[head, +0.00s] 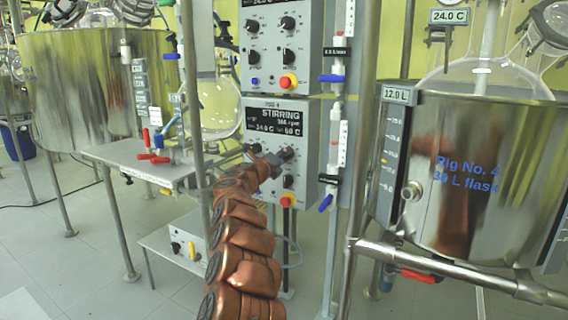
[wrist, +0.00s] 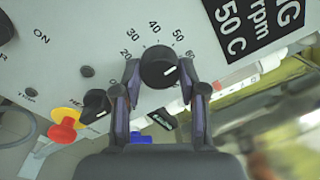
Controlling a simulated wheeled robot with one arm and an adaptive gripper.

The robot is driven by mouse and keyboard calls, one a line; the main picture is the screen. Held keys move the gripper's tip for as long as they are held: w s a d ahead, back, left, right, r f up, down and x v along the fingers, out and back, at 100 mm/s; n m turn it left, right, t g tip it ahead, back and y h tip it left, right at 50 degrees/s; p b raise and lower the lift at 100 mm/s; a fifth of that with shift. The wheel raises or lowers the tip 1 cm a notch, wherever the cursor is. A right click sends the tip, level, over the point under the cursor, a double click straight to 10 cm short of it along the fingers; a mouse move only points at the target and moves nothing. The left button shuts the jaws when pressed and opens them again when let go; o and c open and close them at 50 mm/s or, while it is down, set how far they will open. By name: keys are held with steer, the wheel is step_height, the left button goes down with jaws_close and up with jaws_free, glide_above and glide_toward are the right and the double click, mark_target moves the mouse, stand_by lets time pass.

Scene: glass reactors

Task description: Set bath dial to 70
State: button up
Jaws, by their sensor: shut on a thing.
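The bath dial (wrist: 158,70) is a round black knob with a white mark, on a grey control panel (head: 258,113). Printed numbers from 20 to 60 show around it in the wrist view; further ones are hidden by a finger. The white mark points right and slightly up, toward the 60 side. My gripper (wrist: 160,78) is shut on the dial, one finger on each side. In the head view my gripper (head: 268,160) reaches the panel from the left, beside the dial (head: 287,154). The panel display (wrist: 252,25) reads 50 C in the wrist view.
A red-on-yellow button (wrist: 65,128) and another black knob (wrist: 97,105) sit near the dial. A steel vessel marked Rig No. 4 (head: 480,175) stands at right. A metal post (head: 197,130) and a small table (head: 125,155) stand left of my arm.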

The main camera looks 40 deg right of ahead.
steer(key=m+b, duration=0.4)
steer(key=m, duration=0.7)
steer(key=shift+f+m+y, duration=0.1)
steer(key=shift+m+y, duration=0.2)
steer(key=shift+m+b, duration=0.3)
steer(key=o, duration=1.1)
steer(key=shift+o, duration=0.2)
